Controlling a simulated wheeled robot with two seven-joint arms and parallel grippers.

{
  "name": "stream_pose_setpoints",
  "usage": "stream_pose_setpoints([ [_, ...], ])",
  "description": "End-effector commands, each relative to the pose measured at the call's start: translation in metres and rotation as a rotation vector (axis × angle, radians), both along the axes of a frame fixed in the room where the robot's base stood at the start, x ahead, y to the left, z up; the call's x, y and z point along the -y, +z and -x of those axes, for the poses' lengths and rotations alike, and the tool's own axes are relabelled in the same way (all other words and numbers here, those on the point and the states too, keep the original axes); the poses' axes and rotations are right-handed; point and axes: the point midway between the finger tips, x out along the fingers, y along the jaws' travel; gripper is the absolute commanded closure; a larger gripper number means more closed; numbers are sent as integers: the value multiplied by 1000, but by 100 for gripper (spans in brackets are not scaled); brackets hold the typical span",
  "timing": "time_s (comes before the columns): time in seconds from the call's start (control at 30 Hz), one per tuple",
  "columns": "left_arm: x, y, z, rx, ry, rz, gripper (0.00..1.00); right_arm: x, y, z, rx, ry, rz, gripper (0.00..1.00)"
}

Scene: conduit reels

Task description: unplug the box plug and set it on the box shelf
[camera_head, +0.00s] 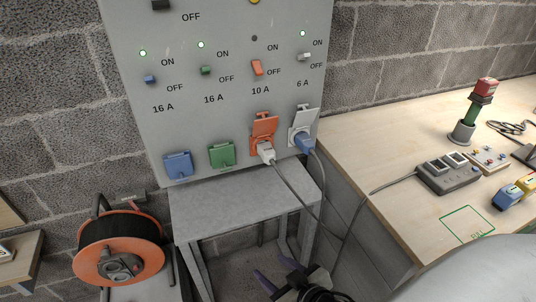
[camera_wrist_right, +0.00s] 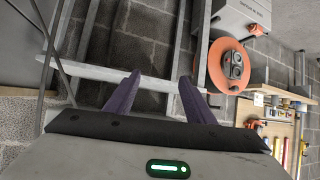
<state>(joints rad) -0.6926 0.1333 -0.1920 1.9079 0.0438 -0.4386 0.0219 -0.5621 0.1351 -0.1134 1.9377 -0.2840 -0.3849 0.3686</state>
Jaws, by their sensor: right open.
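A grey panel (camera_head: 215,100) carries a row of sockets. A pale grey plug (camera_head: 265,149) sits in the orange socket (camera_head: 264,128), under its raised lid. A blue plug (camera_head: 303,142) sits in the white socket (camera_head: 304,118), also with lid raised. Cables hang from both plugs; I cannot fully trace which reaches the socket box (camera_head: 447,172) on the bench. A bare grey shelf (camera_head: 235,200) stands below the panel. My right gripper (camera_head: 281,272) is open and empty, below and in front of the shelf; its purple fingers also show in the right wrist view (camera_wrist_right: 160,92).
The blue (camera_head: 178,165) and green (camera_head: 221,155) socket lids are closed. An orange cable reel (camera_head: 118,236) stands left of the shelf. The wooden bench (camera_head: 390,135) at right holds a red-topped tool (camera_head: 485,90) and other items. The lamp above the orange switch (camera_head: 257,67) is dark.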

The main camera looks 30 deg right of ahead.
Motion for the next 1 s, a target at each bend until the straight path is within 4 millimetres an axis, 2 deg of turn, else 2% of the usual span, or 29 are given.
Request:
stream_pose_setpoints([
  [0.03, 0, -7, 0, 1, -1, 0, 56, 17, 17, -25, 77, -42, 14, 51],
  [0.1, 0, -11, -1, 2, -1, -1, 56, 38, 46, -52, 180, -97, 27, 51],
  [0.2, 0, -16, -3, 6, -2, -1, 56, 64, 89, -83, 321, -161, 37, 51],
  [0.3, 0, -18, -6, 12, -3, -1, 56, 83, 126, -103, 436, -204, 40, 51],
  [0.4, 1, -19, -8, 17, -3, -1, 56, 96, 153, -114, 515, -231, 42, 51],
  [0.57, 1, -20, -9, 19, -4, -1, 56, 103, 172, -120, 569, -245, 38, 51],
  [1.0, 1, -19, -6, 14, -5, 0, 56, 104, 172, -125, 569, -245, 38, 51],
])
